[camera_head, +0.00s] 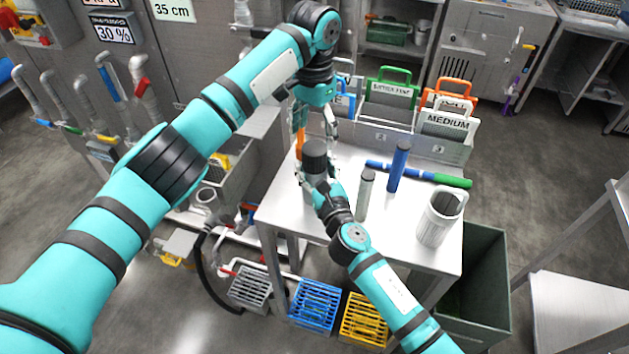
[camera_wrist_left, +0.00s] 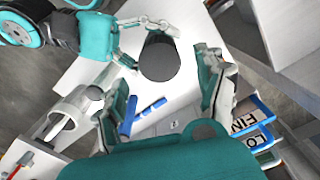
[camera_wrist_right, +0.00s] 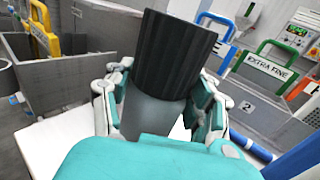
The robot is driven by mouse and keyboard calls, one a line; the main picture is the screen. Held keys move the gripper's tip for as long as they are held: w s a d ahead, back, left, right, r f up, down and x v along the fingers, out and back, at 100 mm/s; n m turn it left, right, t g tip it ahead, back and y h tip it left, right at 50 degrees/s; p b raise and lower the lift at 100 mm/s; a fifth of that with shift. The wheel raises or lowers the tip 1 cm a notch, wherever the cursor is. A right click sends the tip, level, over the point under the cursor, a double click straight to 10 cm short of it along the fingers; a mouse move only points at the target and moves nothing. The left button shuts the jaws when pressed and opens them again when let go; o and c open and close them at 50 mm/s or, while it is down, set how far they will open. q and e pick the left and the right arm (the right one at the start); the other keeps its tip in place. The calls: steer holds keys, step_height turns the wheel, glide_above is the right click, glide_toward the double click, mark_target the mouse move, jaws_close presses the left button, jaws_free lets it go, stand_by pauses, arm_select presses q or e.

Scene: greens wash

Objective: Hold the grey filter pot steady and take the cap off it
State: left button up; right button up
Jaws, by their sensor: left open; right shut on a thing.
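The grey filter pot (camera_wrist_right: 150,113) stands upright in my right gripper, its black ribbed cap (camera_wrist_right: 178,52) seated on top. My left gripper (camera_head: 316,128) is open and points down above the cap. In the left wrist view the cap (camera_wrist_left: 160,57) lies beyond the open fingers, with no clear contact.
Labelled holders, including MEDIUM (camera_head: 446,124), line the back. A green bin (camera_head: 484,285) stands right of the table.

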mark_target(314, 147)
arm_select(q)
steer(key=m, duration=0.8)
steer(key=shift+f+m, duration=0.15)
steer(key=shift+m, duration=0.25)
steer(key=shift+f, duration=3.85)
steer(key=c, duration=1.2)
steer(key=n, duration=0.3)
